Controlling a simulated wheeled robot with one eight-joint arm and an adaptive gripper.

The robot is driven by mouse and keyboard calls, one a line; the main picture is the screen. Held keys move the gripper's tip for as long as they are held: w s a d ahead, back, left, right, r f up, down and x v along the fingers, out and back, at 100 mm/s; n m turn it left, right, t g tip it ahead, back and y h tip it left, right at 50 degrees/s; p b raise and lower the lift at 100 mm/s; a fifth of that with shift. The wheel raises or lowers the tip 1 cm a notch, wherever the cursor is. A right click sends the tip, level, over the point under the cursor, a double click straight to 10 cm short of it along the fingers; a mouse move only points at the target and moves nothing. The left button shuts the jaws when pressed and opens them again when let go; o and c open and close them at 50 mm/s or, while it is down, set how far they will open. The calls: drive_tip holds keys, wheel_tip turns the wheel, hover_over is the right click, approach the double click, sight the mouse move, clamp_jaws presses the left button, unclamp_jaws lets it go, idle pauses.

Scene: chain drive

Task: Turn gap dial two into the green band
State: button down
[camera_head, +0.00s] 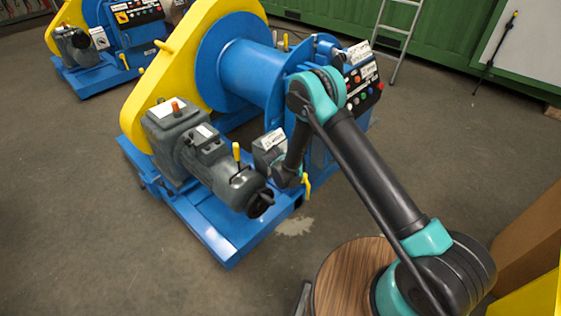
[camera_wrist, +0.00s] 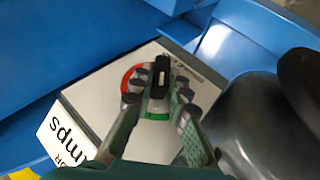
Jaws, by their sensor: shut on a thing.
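A dial with a black bar-shaped knob (camera_wrist: 160,75) stands on the pale top of a small box (camera_wrist: 95,100) in the wrist view. My gripper (camera_wrist: 159,92) reaches over this face, its fingers on both sides of the knob and shut on it. A red band (camera_wrist: 127,80) shows left of the knob, and a green band (camera_wrist: 156,116) shows at its near end. The fingers hide much of the scale, and I cannot read the dial's number. In the head view the box (camera_head: 269,143) sits beside the blue drum, with my arm's end close to its right.
A grey motor and gearbox (camera_head: 195,150) with a yellow lever stands left of the box. A dark rounded part (camera_wrist: 255,110) is close on the right in the wrist view. A control panel (camera_head: 363,85) lies behind my arm. Open floor is in front.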

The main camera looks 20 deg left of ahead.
drive_tip(key=shift+s+t, duration=0.1)
drive_tip(key=shift+t, duration=0.7)
drive_tip(key=c, duration=1.5)
unclamp_jaws()
drive_tip(key=shift+f, duration=0.1)
wheel_tip(320, 180, up, 10)
drive_tip(key=shift+r, duration=0.1)
